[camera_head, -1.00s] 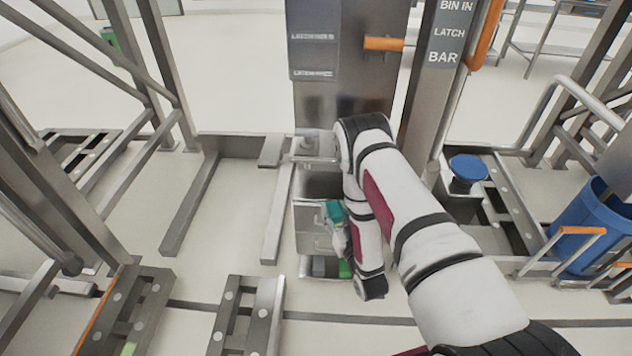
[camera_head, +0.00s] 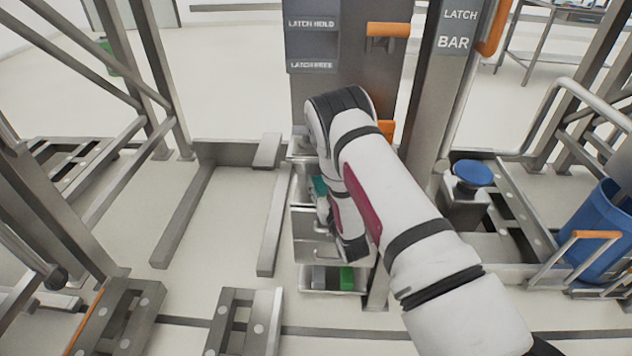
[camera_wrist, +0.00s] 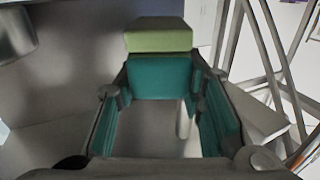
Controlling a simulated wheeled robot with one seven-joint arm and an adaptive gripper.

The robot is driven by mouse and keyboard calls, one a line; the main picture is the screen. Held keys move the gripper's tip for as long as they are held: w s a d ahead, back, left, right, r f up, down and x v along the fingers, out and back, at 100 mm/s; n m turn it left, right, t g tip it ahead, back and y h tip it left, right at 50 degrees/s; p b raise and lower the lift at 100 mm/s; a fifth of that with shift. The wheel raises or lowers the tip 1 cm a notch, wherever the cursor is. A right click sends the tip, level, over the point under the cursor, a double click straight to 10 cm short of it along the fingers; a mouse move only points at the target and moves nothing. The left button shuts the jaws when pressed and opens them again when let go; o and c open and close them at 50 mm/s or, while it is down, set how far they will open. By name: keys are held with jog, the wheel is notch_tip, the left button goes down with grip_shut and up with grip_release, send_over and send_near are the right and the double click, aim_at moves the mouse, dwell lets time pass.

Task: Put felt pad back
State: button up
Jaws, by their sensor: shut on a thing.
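The block sits between the fingertips in the wrist view. The gripper's inner finger faces are teal. In the head view my gripper (camera_head: 318,188) hangs by the grey cabinet's left side, above the open lower tray (camera_head: 333,291). My arm hides much of the cabinet front, and the pad cannot be made out clearly there.
The lower tray holds a green block (camera_head: 347,278) and a grey block (camera_head: 318,277). A column with an orange handle (camera_head: 388,30) rises behind my arm. A blue knob (camera_head: 473,173) and a blue bin (camera_head: 595,225) stand right.

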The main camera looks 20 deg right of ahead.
aim_at(316, 180)
jog(key=w, duration=0.3)
jog(key=shift+w+a+f+b, duration=0.15)
jog(key=shift+w+f+b, duration=0.15)
jog(key=shift+b, duration=0.1)
jog(key=shift+f, duration=0.4)
jog(key=shift+f, duration=0.2)
jog(key=o, duration=1.2)
jog(key=shift+r, duration=0.1)
jog(key=shift+s+r, duration=0.1)
jog(key=shift+r, duration=0.05)
jog(key=s, duration=0.4)
jog(key=s+p, duration=0.1)
jog(key=s, duration=0.3)
jog(key=s+d+p, duration=0.1)
jog(key=s, duration=0.3)
